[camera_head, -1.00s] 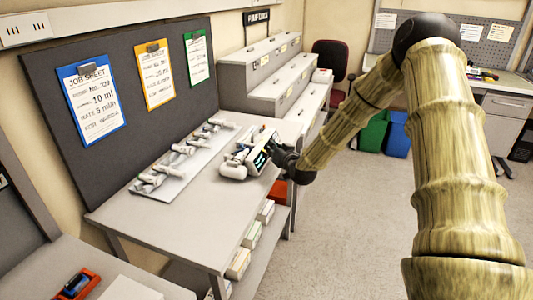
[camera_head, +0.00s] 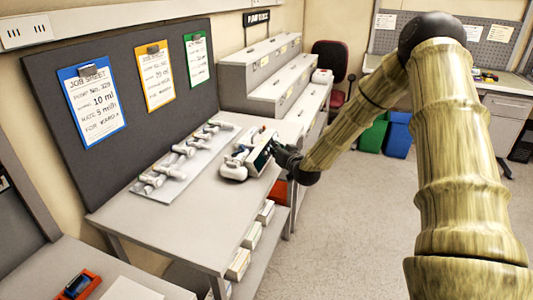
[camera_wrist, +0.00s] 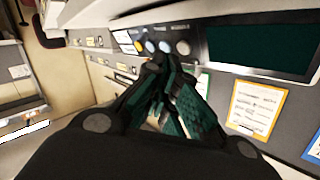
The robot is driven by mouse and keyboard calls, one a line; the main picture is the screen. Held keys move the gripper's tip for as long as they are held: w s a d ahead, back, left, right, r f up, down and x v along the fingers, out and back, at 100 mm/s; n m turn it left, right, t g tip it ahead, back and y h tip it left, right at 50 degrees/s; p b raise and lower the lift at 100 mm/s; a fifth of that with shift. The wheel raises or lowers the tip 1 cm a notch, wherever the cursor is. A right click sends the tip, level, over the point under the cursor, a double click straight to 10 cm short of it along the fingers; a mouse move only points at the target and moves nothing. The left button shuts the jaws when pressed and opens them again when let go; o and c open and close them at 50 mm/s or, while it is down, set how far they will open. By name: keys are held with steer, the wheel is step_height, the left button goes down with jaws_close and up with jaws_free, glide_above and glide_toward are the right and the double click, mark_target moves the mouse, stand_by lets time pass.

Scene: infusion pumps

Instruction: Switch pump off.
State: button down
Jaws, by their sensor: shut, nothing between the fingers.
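The white infusion pump (camera_head: 238,163) stands near the right edge of the grey table, its front facing right towards my arm. Its screen (camera_head: 262,158) is dark with no text showing. In the wrist view the blank dark green screen (camera_wrist: 262,46) lies to the right of a row of round buttons (camera_wrist: 165,46), some pale, one blue-grey. My gripper (camera_head: 276,148) is shut and empty, close to the pump's front. In the wrist view its fingertips (camera_wrist: 158,64) sit just below the buttons. I cannot tell whether they touch the panel, and they may hide part of it.
A tray (camera_head: 166,184) with several white-grey fittings lies left of the pump. Job sheets in blue (camera_head: 93,105), orange (camera_head: 156,75) and green (camera_head: 199,57) hang on the dark board behind. Stepped grey drawers (camera_head: 262,85) stand beyond. The table front (camera_head: 185,240) is clear.

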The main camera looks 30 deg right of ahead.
stand_by(0.3)
steer(key=shift+s+d+r+p, duration=0.5)
steer(key=shift+s+d+p, duration=0.05)
steer(key=shift+s, duration=0.05)
steer(key=shift+s+d+r+p, duration=0.3)
steer(key=shift+s+d, duration=0.15)
steer(key=shift+s, duration=0.1)
steer(key=shift+s+d+r+p, duration=0.3)
steer(key=shift+s+d, duration=0.15)
steer(key=shift+s, duration=0.1)
steer(key=shift+f, duration=0.1)
